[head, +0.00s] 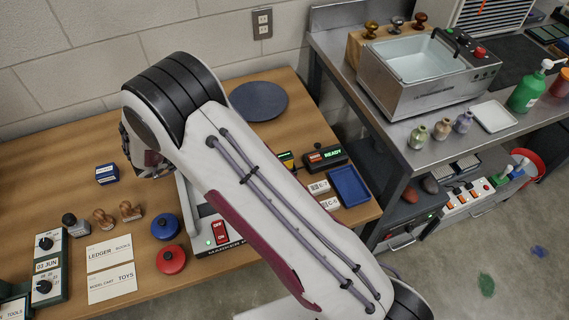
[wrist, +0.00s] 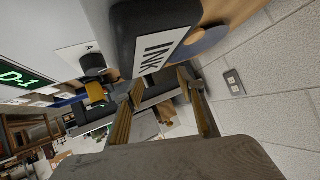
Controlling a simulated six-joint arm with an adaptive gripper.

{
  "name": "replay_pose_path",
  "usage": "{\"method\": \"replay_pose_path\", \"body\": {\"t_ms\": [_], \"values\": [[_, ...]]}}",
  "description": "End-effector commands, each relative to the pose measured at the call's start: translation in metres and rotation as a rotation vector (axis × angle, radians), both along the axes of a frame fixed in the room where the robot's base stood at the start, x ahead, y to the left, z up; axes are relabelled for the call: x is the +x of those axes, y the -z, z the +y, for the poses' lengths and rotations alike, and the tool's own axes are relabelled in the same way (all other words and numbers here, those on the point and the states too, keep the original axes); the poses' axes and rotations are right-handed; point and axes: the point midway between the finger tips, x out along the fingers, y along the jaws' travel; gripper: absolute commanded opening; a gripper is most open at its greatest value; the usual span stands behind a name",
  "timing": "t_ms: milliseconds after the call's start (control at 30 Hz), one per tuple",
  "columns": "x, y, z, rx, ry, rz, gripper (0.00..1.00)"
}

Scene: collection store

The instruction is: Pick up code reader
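I cannot single out the code reader with certainty. A dark device with a lit green READY display and a red part (head: 325,156) stands at the right of the wooden table. Beside it, a dark and yellow item (head: 287,161) is partly hidden by my arm. In the wrist view, a black and yellow item (wrist: 95,93) shows beyond the fingers, near a green D-1 display (wrist: 22,77). My gripper (wrist: 163,113) is open, with nothing between its fingers. In the head view it is mostly hidden behind my arm, over the left part of the table.
A dark box labelled INK (wrist: 155,40) is very close to my gripper in the wrist view. Stamps (head: 104,217), a blue round pad (head: 165,226), a red one (head: 171,260) and a blue tray (head: 350,186) are on the table. A steel bench (head: 395,135) stands at right.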

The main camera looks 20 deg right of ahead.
Motion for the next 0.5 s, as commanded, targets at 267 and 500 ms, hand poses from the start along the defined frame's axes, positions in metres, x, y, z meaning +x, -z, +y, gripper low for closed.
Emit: {"method": "replay_pose_path", "body": {"t_ms": [267,500], "values": [[-0.047,-0.028,-0.032,-0.134,0.244,0.047,0.39],[-0.09,-0.056,-0.047,-0.25,0.402,0.122,0.39]]}}
